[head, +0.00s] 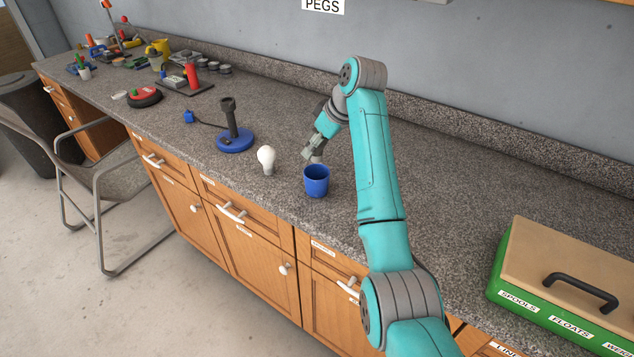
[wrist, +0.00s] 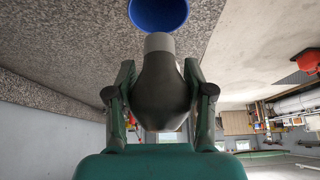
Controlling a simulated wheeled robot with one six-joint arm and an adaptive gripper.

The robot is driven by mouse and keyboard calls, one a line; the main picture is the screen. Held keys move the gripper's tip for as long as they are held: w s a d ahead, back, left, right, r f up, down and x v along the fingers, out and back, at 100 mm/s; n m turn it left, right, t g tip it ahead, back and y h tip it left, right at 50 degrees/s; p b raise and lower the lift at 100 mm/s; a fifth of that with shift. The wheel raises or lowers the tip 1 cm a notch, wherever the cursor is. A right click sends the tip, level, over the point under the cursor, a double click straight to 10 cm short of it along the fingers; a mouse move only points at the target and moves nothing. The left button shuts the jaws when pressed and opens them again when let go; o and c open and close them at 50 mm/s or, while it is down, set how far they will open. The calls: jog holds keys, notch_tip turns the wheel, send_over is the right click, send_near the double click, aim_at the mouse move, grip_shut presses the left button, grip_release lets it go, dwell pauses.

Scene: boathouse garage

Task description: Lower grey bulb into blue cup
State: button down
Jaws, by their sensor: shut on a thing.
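My gripper (head: 314,150) is shut on a grey bulb (wrist: 158,85), with one finger on each side of its wide part. In the wrist view the bulb's pale grey base points toward the blue cup (wrist: 158,10), which is partly cut off by the frame's top edge. In the head view the blue cup (head: 317,182) stands upright on the counter near its front edge. The gripper and bulb are just above and behind its rim there; the exact gap is hard to tell. The bulb is small and partly hidden by the gripper in that view.
A white bulb (head: 266,158) stands left of the cup on the speckled counter (head: 450,200). Further left is a dark post on a blue base (head: 235,140). A green box (head: 560,300) with a tan lid sits at right. Several small items crowd the far left. The counter's middle right is clear.

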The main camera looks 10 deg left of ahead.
aim_at(319, 160)
jog(key=shift+f, duration=2.75)
jog(key=shift+f, duration=0.2)
jog(key=shift+c, duration=1.7)
grip_release()
jog(key=v, duration=1.2)
